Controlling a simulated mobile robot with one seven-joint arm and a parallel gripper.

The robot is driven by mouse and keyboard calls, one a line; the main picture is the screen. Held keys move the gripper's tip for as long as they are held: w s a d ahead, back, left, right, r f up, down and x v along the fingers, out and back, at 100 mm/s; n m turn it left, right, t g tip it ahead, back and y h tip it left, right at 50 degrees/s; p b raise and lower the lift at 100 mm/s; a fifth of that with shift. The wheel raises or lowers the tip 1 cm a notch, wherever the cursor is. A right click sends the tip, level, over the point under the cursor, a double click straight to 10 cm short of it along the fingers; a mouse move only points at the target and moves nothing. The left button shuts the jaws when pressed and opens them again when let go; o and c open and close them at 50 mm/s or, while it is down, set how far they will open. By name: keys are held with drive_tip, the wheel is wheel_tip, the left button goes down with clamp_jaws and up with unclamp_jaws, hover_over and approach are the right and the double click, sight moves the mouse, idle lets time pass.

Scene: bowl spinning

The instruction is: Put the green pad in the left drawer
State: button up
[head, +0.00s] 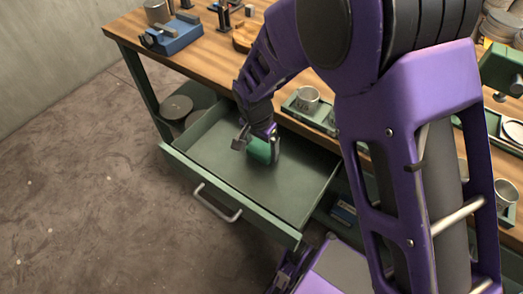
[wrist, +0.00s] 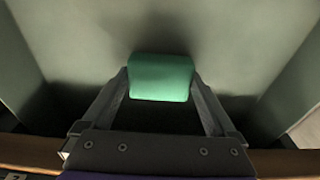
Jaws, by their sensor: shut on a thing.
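The green pad (wrist: 161,77) is a small block between the two fingers of my gripper (wrist: 161,88) in the wrist view. My gripper is shut on it. In the head view the pad (head: 261,150) shows below the wrist, inside the outline of the open left drawer (head: 215,150). The drawer is green, pulled out, and otherwise looks empty. I cannot tell whether the pad touches the drawer floor. My arm hides part of the drawer's back edge.
The wooden workbench (head: 205,48) runs above and behind the drawer. A blue vise-like tool (head: 172,37) stands at its left end, and a tray with metal cups (head: 307,99) sits behind the drawer. Dark round things (head: 176,108) lie on a shelf left of the drawer. The floor in front is clear.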

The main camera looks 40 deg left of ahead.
sight(258, 152)
drive_tip(key=shift+f, duration=0.95)
drive_tip(key=shift+f, duration=0.1)
drive_tip(key=o, duration=0.9)
drive_tip(key=shift+o, duration=0.2)
wheel_tip(258, 152, up, 12)
drive_tip(key=s+p, duration=0.1)
drive_tip(key=shift+s, duration=0.2)
